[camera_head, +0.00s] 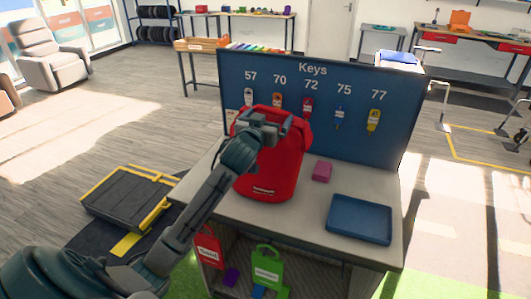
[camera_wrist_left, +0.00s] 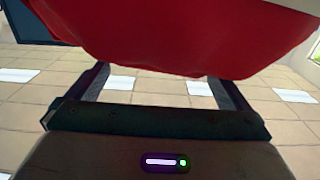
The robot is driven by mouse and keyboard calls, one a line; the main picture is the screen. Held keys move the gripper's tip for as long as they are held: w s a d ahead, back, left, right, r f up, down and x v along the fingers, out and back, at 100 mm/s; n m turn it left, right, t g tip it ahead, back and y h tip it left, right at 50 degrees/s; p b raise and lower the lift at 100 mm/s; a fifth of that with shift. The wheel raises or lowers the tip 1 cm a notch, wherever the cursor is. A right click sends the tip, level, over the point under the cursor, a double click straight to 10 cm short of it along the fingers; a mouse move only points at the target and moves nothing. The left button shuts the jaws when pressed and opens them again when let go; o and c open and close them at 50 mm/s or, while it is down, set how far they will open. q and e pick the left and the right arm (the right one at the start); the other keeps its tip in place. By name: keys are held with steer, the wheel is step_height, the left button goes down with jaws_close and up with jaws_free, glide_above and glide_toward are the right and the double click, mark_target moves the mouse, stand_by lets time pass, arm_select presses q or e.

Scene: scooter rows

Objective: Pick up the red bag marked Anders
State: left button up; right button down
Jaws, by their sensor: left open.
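A large red bag (camera_head: 272,165) stands upright on the grey counter (camera_head: 215,200); the small white print low on its front is too small to read. My left gripper (camera_head: 280,122) is at the upper front of this bag and covers part of it. In the left wrist view the jaws (camera_wrist_left: 163,76) are open, with red cloth (camera_wrist_left: 180,35) beyond and above the gap between the fingers. I cannot tell whether a finger touches the cloth. My right gripper is not in view.
A blue key board (camera_head: 345,90) with several tagged keys stands behind the bag. A pink block (camera_head: 322,171) and a blue tray (camera_head: 359,220) lie to its right. Red (camera_head: 208,250) and green (camera_head: 267,271) labelled bags hang at the counter front. A black-yellow platform (camera_head: 128,200) lies left.

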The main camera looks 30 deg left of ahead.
arm_select(q)
steer(key=shift+p+x, duration=0.3)
steer(key=shift+x, duration=1.15)
steer(key=shift+s, duration=0.15)
steer(key=shift+c, duration=1.1)
steer(key=c, duration=1.2)
